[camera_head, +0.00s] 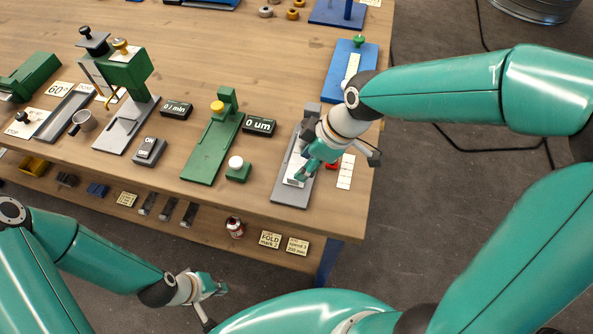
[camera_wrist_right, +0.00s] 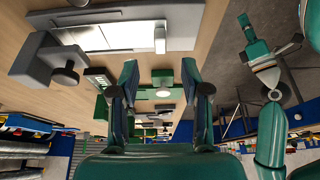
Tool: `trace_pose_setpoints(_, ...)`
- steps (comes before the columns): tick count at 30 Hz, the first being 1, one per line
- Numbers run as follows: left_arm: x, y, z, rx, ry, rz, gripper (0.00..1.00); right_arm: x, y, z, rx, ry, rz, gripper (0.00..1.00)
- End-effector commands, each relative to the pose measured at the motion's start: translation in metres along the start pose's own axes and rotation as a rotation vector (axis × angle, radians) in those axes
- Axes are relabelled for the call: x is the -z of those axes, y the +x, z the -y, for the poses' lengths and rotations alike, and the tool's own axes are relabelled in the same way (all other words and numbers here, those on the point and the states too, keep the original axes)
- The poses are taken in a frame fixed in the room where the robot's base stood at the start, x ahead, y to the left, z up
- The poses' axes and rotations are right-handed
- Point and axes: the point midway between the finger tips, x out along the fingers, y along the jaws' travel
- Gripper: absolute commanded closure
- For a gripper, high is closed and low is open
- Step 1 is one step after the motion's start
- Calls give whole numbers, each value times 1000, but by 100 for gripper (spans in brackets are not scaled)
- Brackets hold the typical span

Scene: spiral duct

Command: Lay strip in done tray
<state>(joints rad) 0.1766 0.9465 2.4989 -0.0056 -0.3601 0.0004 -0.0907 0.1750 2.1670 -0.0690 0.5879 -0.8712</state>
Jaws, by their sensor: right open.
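A pale strip (camera_head: 296,164) lies on a long grey tray-like plate (camera_head: 288,195) at the table's front right corner. My right gripper (camera_head: 302,175) is low over this plate, partly covering the strip. In the right wrist view its two fingers (camera_wrist_right: 160,88) are wide apart with nothing between them. That view also shows the grey plate (camera_wrist_right: 180,14) with a pale, shiny strip (camera_wrist_right: 115,36) on it. I cannot tell whether this plate is the done tray. My left gripper (camera_head: 208,290) hangs in front of the table, away from the strip; its finger gap is unclear.
A white sectioned card (camera_head: 346,172) and a red item (camera_head: 333,163) lie right of the plate. A green fixture (camera_head: 212,145), a "0 um" display (camera_head: 259,126) and a white-topped green button (camera_head: 237,169) stand to the left. Another grey tray (camera_head: 65,118) lies further left.

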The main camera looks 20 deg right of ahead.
Motion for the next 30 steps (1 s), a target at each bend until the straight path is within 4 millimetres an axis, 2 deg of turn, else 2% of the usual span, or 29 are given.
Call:
trace_pose_setpoints(3,0,-2,-1,0,0,0,100,-1,24,1,5,1,4,53)
trace_pose_setpoints(10,0,-3,-1,0,0,0,100,-1,54,0,2,0,2,53)
trace_pose_setpoints(15,0,-3,-1,0,0,0,100,0,62,0,0,1,0,53)
trace_pose_setpoints(23,0,-3,-1,0,0,0,100,0,63,0,-1,1,-1,53)
trace_pose_setpoints(26,0,-3,-1,0,0,0,100,0,63,0,-1,1,-1,66)
trace_pose_setpoints(30,0,-3,-1,0,0,0,100,0,63,0,-1,1,0,90)
